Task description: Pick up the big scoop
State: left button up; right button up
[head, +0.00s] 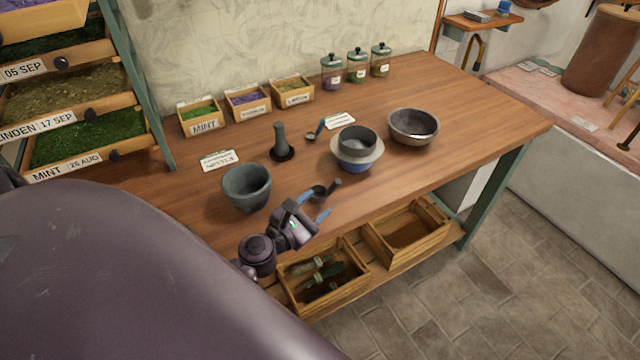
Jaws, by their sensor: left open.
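The big scoop (320,191) lies on the wooden table near its front edge, with a dark bowl and a short dark handle pointing right. My left gripper (316,205) is open, with its blue-tipped fingers just in front of the scoop and pointing toward it. One finger is close to the scoop's bowl; I cannot tell whether they touch. A smaller scoop (312,135) with a blue handle lies farther back by a white label. My right gripper is not in view.
A grey mortar (247,188) stands left of the scoop, a pestle (280,148) behind it. Herb boxes and jars line the back. Wooden crates (405,231) sit on the shelf below.

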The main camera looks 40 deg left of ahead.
aim_at(329, 191)
pick_arm(q)
jog(key=shift+w+r, duration=0.1)
jog(key=shift+w, duration=1.45)
jog(key=shift+w+p, duration=0.3)
jog(key=shift+p, duration=0.05)
jog(key=w, duration=0.3)
jog(key=shift+w+d+r+p, duration=0.1)
jog(key=shift+w+r+p, duration=0.1)
jog(key=shift+p, duration=0.15)
jog(key=shift+w, duration=0.5)
